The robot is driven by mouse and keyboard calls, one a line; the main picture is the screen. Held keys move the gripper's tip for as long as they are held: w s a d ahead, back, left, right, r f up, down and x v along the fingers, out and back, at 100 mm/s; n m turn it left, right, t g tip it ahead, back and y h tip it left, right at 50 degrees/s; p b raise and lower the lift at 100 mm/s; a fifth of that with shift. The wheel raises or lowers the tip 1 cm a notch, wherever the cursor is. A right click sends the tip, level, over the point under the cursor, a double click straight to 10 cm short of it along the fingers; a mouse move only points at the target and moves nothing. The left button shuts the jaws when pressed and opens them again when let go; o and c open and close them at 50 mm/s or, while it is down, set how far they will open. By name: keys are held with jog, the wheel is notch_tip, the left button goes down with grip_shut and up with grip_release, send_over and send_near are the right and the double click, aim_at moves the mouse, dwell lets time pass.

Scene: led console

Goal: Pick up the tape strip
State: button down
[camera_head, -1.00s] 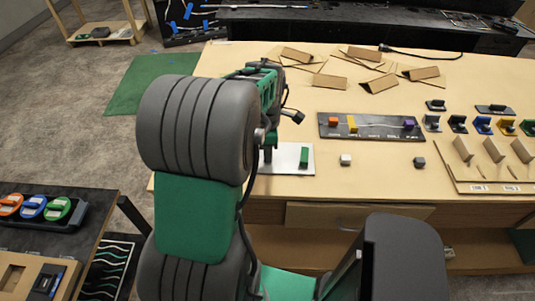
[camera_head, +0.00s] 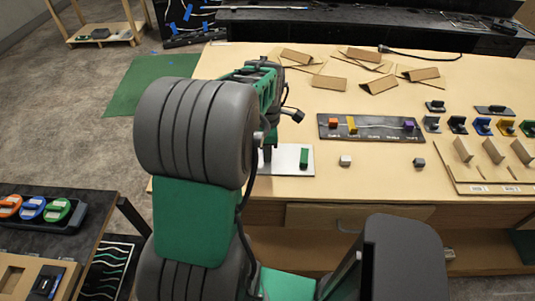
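I cannot single out the tape strip with certainty. Short blue strips (camera_head: 187,11) that look like tape are on a dark panel at the back left, far from my arm. My gripper (camera_head: 267,155) shows only as a small dark part at the left end of a white plate (camera_head: 285,167) on the wooden table; my own arm hides most of it. Whether it is open or shut, or touches the plate, cannot be seen. A green block (camera_head: 304,157) stands on the plate, to the right of my gripper.
A dark side table (camera_head: 98,205) holds tape-like rolls (camera_head: 32,207) at left.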

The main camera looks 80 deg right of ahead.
jog(key=r, duration=0.2)
jog(key=shift+s+a+r+b, duration=0.1)
jog(key=shift+s+r+b, duration=0.1)
jog(key=shift+r+b, duration=0.15)
jog(key=s+a+r, duration=0.9)
jog(key=s+r, duration=0.1)
jog(key=r, duration=0.3)
jog(key=shift+s+r, duration=0.15)
jog(key=shift+r, duration=0.15)
